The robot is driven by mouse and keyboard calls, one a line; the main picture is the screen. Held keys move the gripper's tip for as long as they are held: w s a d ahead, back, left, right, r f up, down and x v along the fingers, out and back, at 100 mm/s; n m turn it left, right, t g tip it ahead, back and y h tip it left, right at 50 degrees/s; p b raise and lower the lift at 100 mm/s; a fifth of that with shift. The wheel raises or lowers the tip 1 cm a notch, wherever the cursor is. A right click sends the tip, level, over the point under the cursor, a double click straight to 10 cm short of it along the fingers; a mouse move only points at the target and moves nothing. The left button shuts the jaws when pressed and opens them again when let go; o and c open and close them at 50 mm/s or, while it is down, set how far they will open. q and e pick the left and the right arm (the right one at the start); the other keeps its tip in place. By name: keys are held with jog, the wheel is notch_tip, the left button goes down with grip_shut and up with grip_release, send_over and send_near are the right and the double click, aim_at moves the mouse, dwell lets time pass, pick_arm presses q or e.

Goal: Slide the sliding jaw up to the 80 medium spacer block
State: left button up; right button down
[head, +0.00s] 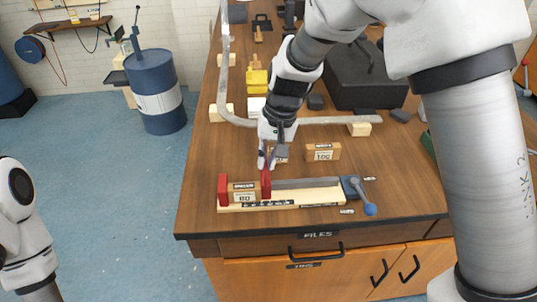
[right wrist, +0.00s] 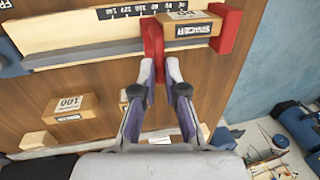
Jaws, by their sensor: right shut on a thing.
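The red sliding jaw (head: 265,183) stands on the wooden vise base (head: 310,197), just right of the spacer block labelled 80 (head: 243,193). The block sits between it and the red fixed jaw (head: 223,190). My right gripper (head: 267,162) is shut on the sliding jaw's near-upright end. In the right wrist view my right gripper's fingers (right wrist: 160,72) close around the jaw (right wrist: 153,42), and the spacer block (right wrist: 188,27) lies right beside it. The jaw looks against the block or nearly so; I cannot tell if they touch. My left gripper is out of view.
A block labelled 100 (head: 322,152) stands behind the vise, and another block is partly hidden behind my right gripper. A blue-ended lever (head: 369,207) is at the vise's right end. A grey curved bar (head: 224,85) lies farther back. The bench's left front corner is clear.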

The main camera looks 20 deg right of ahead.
jog(key=c, duration=1.2)
grip_release()
jog(key=shift+w, duration=0.1)
notch_tip(320, 180, up, 12)
jog(key=d, duration=0.2)
jog(key=shift+s+f, duration=0.2)
jog(key=shift+s, duration=0.1)
jog(key=shift+d, duration=0.1)
